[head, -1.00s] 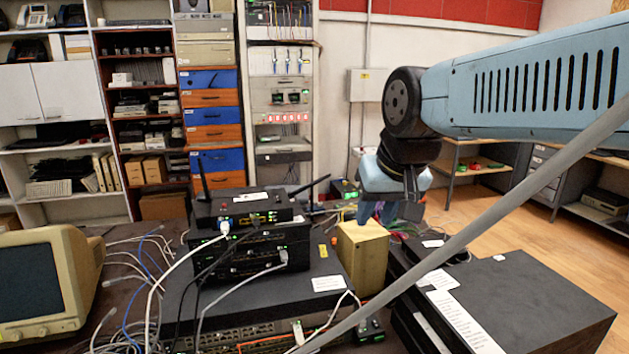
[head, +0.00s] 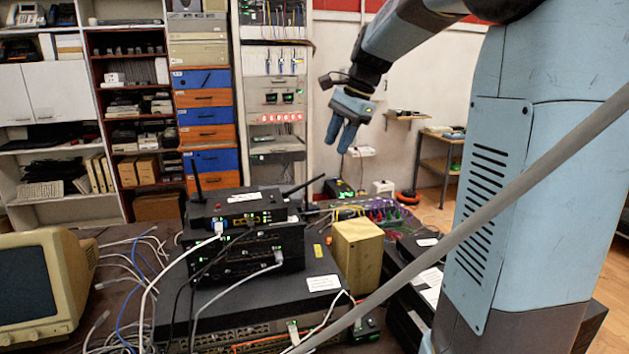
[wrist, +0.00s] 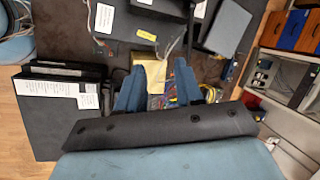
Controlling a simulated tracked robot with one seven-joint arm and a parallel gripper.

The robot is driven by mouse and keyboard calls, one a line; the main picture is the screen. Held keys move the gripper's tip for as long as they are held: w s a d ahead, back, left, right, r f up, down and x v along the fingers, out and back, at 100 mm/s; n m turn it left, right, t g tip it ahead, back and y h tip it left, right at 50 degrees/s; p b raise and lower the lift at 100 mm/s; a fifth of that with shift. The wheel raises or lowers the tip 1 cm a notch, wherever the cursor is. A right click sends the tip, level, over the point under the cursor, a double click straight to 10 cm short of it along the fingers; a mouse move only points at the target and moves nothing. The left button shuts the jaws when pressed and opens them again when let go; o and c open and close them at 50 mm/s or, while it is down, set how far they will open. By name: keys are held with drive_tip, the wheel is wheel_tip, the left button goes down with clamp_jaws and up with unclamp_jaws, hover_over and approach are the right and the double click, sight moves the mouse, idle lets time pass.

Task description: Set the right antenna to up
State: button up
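The black router (head: 240,207) sits on top of stacked devices in the head view. Its left antenna (head: 197,176) stands nearly upright. Its right antenna (head: 304,186) leans far over to the right, close to level. My gripper (head: 338,147) is in the air above and to the right of the right antenna in the picture, apart from it, with its blue fingers pointing down. In the wrist view my gripper (wrist: 159,68) has its two fingers spread with nothing held between them. I cannot make out the right antenna in the wrist view.
A yellow box (head: 357,255) stands right of the stacked devices. Dark flat cases (head: 420,290) lie farther right. Cables (head: 150,280) run over the left side and front. An old monitor (head: 40,285) is at the left. A grey diagonal bar (head: 480,222) crosses the foreground.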

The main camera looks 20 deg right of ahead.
sight(316, 179)
drive_tip(key=w+d+f+m+y, duration=0.1)
drive_tip(key=w+d+m, duration=0.2)
drive_tip(key=w, duration=0.4)
drive_tip(key=shift+g, duration=0.3)
drive_tip(key=x, duration=1.4)
drive_tip(key=shift+w+a, duration=0.2)
drive_tip(key=shift+a, duration=0.15)
drive_tip(key=shift+r, duration=0.1)
clamp_jaws()
